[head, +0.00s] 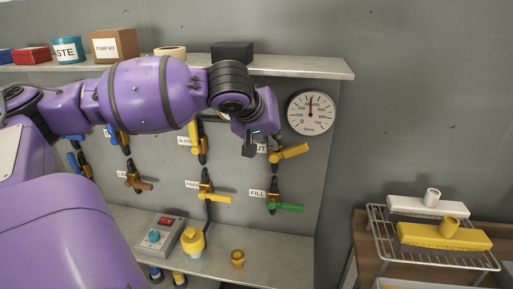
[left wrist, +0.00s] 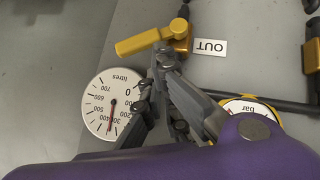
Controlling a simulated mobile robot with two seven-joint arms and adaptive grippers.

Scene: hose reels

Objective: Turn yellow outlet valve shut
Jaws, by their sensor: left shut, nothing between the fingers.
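The outlet valve, beside the OUT label (left wrist: 209,48), has a yellow lever (head: 291,152) on a brass body at the right of the grey panel. In the head view the lever points right and slightly up. In the left wrist view, which is upside down, the lever (left wrist: 138,41) points left. My left gripper (head: 254,142) is just left of the valve in the head view and partly covers its label. In the left wrist view the gripper's fingers (left wrist: 155,76) are shut and empty, close to the lever and valve body. I cannot tell whether they touch. My right gripper is out of view.
A round litres gauge (head: 311,113) is right above the lever. Other valves sit nearby: yellow FEED (head: 216,197), green FILL (head: 288,207) and another yellow lever (head: 199,136). A shelf (head: 300,66) overhangs the panel. A wire rack (head: 440,256) stands at the right.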

